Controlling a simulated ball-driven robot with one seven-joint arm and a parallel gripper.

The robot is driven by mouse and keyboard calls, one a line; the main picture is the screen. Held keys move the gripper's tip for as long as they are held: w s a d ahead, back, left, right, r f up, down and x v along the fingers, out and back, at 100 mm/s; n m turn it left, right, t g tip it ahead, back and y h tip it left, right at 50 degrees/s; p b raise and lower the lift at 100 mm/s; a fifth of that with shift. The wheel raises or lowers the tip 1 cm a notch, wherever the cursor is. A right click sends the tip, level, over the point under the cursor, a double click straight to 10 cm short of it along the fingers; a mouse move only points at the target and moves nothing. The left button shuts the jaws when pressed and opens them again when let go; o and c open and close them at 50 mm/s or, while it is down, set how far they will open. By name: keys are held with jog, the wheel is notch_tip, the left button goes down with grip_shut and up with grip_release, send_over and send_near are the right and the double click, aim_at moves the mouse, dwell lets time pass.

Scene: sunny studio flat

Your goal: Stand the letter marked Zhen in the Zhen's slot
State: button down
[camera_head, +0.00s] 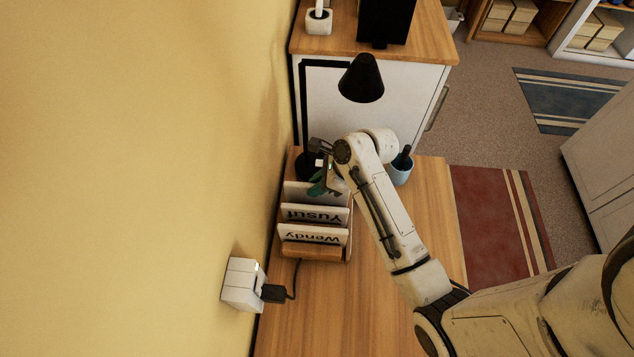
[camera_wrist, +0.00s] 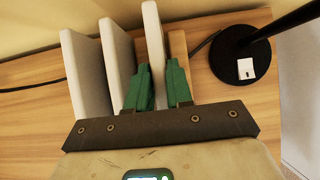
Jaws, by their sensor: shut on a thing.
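The wooden letter rack (camera_head: 312,252) stands on the desk against the yellow wall. White panels marked Wendy (camera_head: 312,234) and Yusuf (camera_head: 315,214) stand upright in it, their names upside down in the head view. A third white panel, the letter (camera_head: 298,190), stands behind Yusuf; no name on it is readable. My gripper (camera_wrist: 160,85) has green fingers, shut on this letter (camera_wrist: 153,40) at its edge. In the wrist view the letter is upright, beside the rack's wooden end (camera_wrist: 178,45). Its lower edge is hidden, so I cannot tell whether it touches the rack floor.
A black desk lamp (camera_head: 361,80) stands just past the rack; its round base (camera_wrist: 238,68) is close to my fingers. A blue cup (camera_head: 401,170) with a dark item stands right of my arm. A wall socket (camera_head: 243,283) has a plug and cable. The desk's front is clear.

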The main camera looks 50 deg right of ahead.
jog(key=shift+f, duration=0.65)
jog(key=c, duration=0.9)
grip_release()
jog(key=shift+c, duration=0.2)
jog(key=shift+p+v, duration=1.1)
jog(key=shift+v, duration=2.9)
